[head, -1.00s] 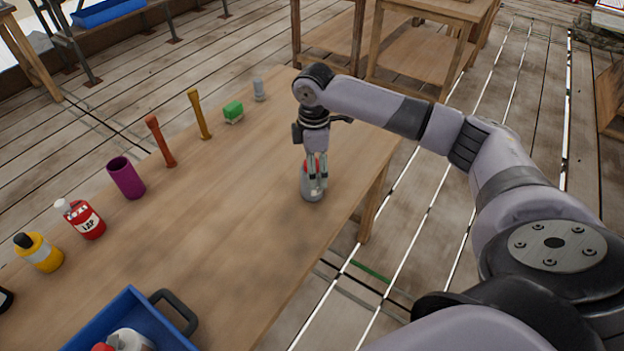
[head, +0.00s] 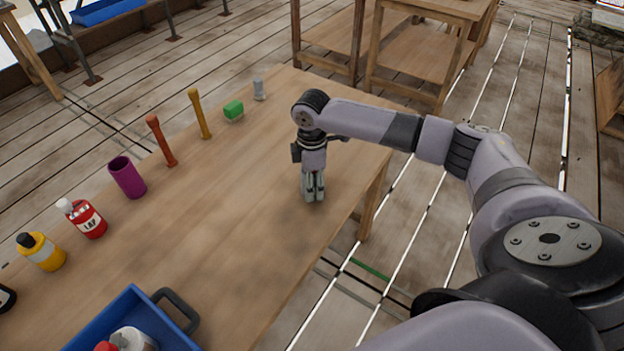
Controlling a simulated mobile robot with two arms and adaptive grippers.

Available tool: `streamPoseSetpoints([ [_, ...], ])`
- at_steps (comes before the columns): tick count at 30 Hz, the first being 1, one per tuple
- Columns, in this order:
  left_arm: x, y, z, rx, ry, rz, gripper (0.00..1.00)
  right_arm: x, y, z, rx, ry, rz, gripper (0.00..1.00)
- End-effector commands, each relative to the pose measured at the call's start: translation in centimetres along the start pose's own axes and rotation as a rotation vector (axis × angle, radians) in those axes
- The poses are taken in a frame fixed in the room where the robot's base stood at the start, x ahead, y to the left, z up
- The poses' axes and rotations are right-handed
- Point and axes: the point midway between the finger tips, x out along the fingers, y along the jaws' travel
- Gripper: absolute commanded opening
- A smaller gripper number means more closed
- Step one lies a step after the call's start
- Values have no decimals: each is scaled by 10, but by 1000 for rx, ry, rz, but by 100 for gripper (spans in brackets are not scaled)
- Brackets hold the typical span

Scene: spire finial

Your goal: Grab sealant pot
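My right gripper (head: 314,198) points straight down at the right part of the wooden table (head: 235,185), its fingertips close to the tabletop. The small grey pot with a red top seen there earlier is now hidden by the fingers, or nearly so. I cannot tell whether the fingers are closed on it. My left gripper is not in view. No label here clearly reads as sealant.
A blue tray (head: 88,337) with a dark handle holds a white container with red at front left.

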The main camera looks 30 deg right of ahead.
Motion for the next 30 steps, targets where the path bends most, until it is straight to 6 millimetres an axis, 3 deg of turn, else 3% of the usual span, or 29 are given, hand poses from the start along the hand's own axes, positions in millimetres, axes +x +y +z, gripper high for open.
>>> streamPoseSetpoints([
  [15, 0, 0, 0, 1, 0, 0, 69, -1, 0, 0, 0, 0, 1, 16],
  [24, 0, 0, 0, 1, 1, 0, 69, -4, 1, 0, 1, 1, 2, 16],
  [30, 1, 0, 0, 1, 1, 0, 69, -23, 1, 0, 0, 2, 4, 16],
])
